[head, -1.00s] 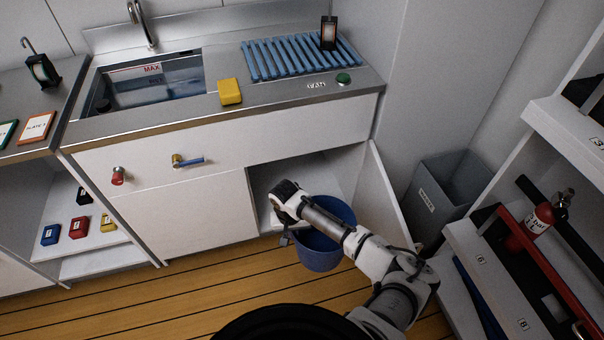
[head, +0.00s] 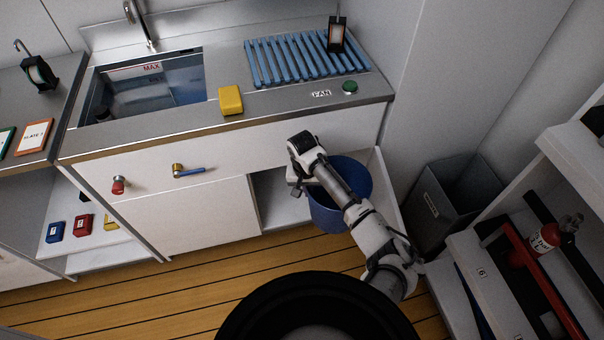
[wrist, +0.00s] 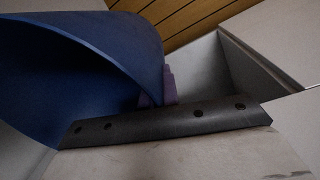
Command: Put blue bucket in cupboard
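The blue bucket (head: 352,185) is upright or nearly so in front of the cupboard opening. It overlaps the lower edge of the counter front and seems clear of the floor. My gripper (head: 297,188) is at the bucket's left side, and my arm crosses over the bucket. In the wrist view the bucket (wrist: 85,70) fills the left, with purple finger parts (wrist: 168,88) against its rim. The gripper seems shut on that rim; the fingertips are partly hidden. The cupboard (head: 275,205) under the counter is open, its inside partly hidden by the bucket and my gripper.
The open cupboard door (head: 388,195) stands just right of the bucket. A grey bin (head: 432,205) is beyond it. Shelves with a red extinguisher (head: 545,238) stand at the right. Wooden floor (head: 200,285) is clear in front.

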